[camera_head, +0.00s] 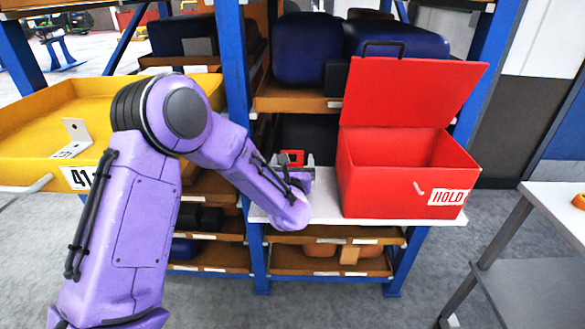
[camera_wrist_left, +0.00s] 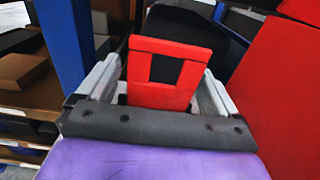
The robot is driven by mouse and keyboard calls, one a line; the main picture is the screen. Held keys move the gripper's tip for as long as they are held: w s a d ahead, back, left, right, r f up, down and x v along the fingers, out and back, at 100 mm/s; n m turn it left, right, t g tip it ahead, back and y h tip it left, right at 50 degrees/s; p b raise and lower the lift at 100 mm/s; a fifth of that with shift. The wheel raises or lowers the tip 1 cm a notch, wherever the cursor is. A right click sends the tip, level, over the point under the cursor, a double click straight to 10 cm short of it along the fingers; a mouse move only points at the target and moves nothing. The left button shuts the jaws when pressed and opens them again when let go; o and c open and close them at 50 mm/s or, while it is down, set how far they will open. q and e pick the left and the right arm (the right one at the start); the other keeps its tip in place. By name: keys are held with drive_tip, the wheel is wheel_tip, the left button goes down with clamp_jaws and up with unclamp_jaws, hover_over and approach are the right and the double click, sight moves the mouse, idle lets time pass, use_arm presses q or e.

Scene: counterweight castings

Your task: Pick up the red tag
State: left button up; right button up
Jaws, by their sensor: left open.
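The red tag (camera_head: 292,157) shows in the head view just beyond my left gripper, to the left of the red box. In the left wrist view the red tag (camera_wrist_left: 168,95) is a flat red piece with a dark opening, and it lies between the two fingers. My left gripper (camera_head: 294,170) is open, with its fingers (camera_wrist_left: 160,90) on either side of the tag. Gaps show between the fingers and the tag. The tag's lower end is hidden behind the gripper's dark body in the wrist view. My right gripper is not in view.
An open red box (camera_head: 398,193) marked HOLD stands on the white shelf board (camera_head: 330,212), close to the right of the gripper. A blue rack post (camera_head: 236,60) rises on the left. A yellow tray (camera_head: 28,125) is farther left, a grey table (camera_head: 562,212) at right.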

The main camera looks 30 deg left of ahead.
use_arm(q)
drive_tip(key=shift+w+a, duration=0.2)
drive_tip(key=c, duration=1)
drive_tip(key=shift+r, duration=0.1)
